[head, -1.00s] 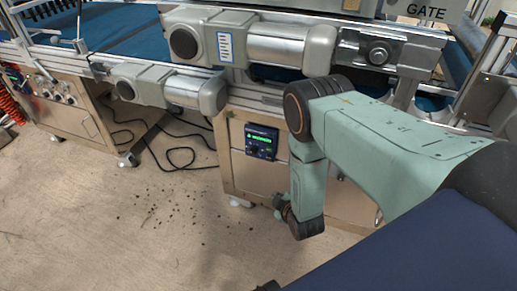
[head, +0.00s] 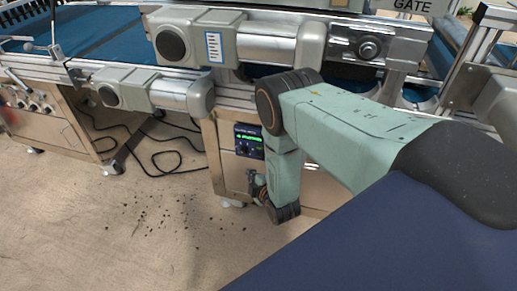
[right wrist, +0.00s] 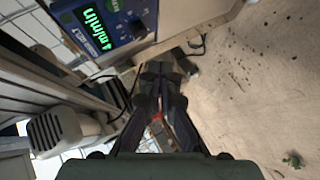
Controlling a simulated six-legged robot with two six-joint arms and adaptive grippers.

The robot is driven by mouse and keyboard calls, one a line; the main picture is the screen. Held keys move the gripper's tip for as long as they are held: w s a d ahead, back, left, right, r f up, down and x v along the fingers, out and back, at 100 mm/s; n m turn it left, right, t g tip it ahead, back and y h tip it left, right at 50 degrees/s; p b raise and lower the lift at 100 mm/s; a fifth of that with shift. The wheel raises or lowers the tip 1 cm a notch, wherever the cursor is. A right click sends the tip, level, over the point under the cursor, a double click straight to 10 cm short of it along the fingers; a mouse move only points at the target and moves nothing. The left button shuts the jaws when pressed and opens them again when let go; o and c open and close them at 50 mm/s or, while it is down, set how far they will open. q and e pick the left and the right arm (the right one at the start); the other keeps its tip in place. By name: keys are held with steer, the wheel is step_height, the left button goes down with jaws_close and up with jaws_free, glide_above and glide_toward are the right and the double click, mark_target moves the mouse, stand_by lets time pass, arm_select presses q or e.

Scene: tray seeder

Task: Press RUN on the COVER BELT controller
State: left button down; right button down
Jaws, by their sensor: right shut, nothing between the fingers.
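The controller (head: 249,141) is a small dark blue box with a lit green display, set on the front of a steel cabinet below the belt. My arm partly covers its right edge in the head view. It also shows at the top of the right wrist view (right wrist: 112,28), with its green readout turned sideways and a knob beside it. I cannot make out a RUN label. My right gripper (head: 256,183) is just below the controller in the head view, apart from it. In the right wrist view its fingers (right wrist: 161,74) are together and empty. My left gripper is out of view.
The steel cabinet (head: 225,178) stands on casters. Grey motors (head: 260,45) hang above it, close over my right arm. Another cabinet (head: 45,125) with knobs stands at the left. Black cables (head: 165,158) and scattered dark specks lie on the floor. The floor in front is open.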

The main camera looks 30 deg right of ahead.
mark_target(260, 148)
steer(key=shift+w+d+b, duration=0.9)
steer(key=shift+w+d, duration=0.55)
steer(key=shift+d, duration=0.2)
steer(key=shift+w+d+b, duration=0.85)
steer(key=shift+w+d, duration=0.6)
steer(key=shift+d, duration=0.15)
steer(key=shift+w+d, duration=0.25)
steer(key=shift+d, duration=0.05)
